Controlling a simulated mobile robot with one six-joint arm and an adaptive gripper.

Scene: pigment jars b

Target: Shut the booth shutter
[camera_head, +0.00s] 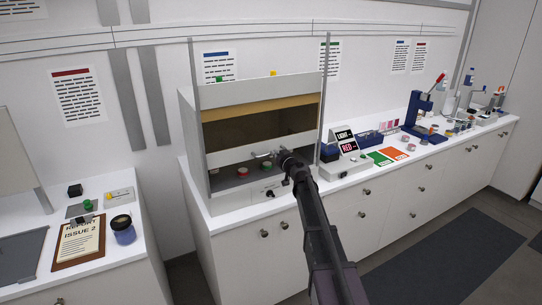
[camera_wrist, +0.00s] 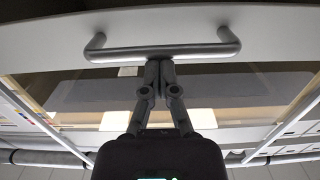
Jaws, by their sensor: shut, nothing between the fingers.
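The booth (camera_head: 190,130) stands on the white counter. Its shutter (camera_head: 235,146) has a pale bottom rail and a dark see-through pane above it. The rail is raised, leaving a gap above the booth floor where a few jars show, one with a red lid (camera_head: 242,171). The shutter's grey bar handle (camera_head: 264,154) is on the rail; it also spans the top of the wrist view (camera_wrist: 190,51). My gripper (camera_head: 278,154) is at the handle. Its shut, empty fingertips (camera_wrist: 160,63) meet the bar's middle in the picture; I cannot tell whether they touch.
A light-and-red sign box (camera_head: 347,146), green and orange cards (camera_head: 393,153) and a blue press (camera_head: 418,112) stand right of the booth. A clipboard (camera_head: 80,241) and blue jar (camera_head: 123,232) are on the left counter. Drawers (camera_head: 370,205) line the front; the floor mat (camera_head: 450,255) is clear.

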